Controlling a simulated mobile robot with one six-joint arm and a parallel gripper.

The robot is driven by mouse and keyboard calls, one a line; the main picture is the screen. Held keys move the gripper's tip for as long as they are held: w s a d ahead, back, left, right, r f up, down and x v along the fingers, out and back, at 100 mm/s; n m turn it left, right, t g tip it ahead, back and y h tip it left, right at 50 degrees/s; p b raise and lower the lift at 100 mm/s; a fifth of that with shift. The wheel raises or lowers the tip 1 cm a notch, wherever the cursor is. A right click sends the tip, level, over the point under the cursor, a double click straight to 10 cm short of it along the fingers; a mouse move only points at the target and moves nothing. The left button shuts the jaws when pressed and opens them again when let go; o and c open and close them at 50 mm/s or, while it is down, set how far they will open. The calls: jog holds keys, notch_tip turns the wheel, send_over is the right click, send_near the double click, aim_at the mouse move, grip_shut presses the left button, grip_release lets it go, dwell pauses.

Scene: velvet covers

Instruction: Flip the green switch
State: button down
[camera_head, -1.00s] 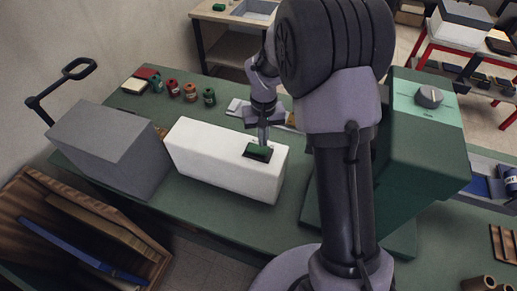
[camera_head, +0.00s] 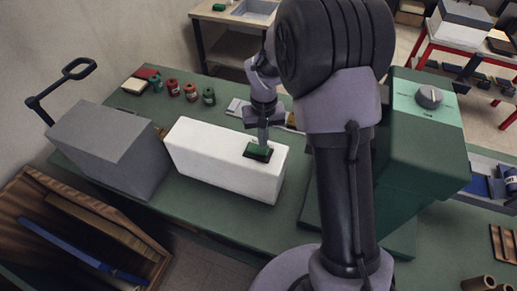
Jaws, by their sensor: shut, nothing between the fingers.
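The green switch (camera_head: 259,149) is a small green rocker in a dark frame. It sits on top of a long white box (camera_head: 215,163), near the box's right end. My gripper (camera_head: 263,141) points down from above and is shut, with nothing held. Its fingertips are at the far edge of the switch, touching it or just above it; I cannot tell which. The tips hide a little of the switch's far side.
A grey box (camera_head: 105,145) stands left of the white box. A green machine with a dial (camera_head: 429,97) stands to the right, behind my arm. Several small spools (camera_head: 190,92) stand at the back left. Green tabletop (camera_head: 225,215) lies bare in front of the white box.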

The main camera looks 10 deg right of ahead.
aim_at(263, 149)
jog(key=shift+f+b, duration=1.1)
jog(key=shift+f, duration=0.35)
dwell(0.5)
jog(key=shift+r, duration=0.15)
notch_tip(263, 149, up, 7)
jog(key=p, duration=0.5)
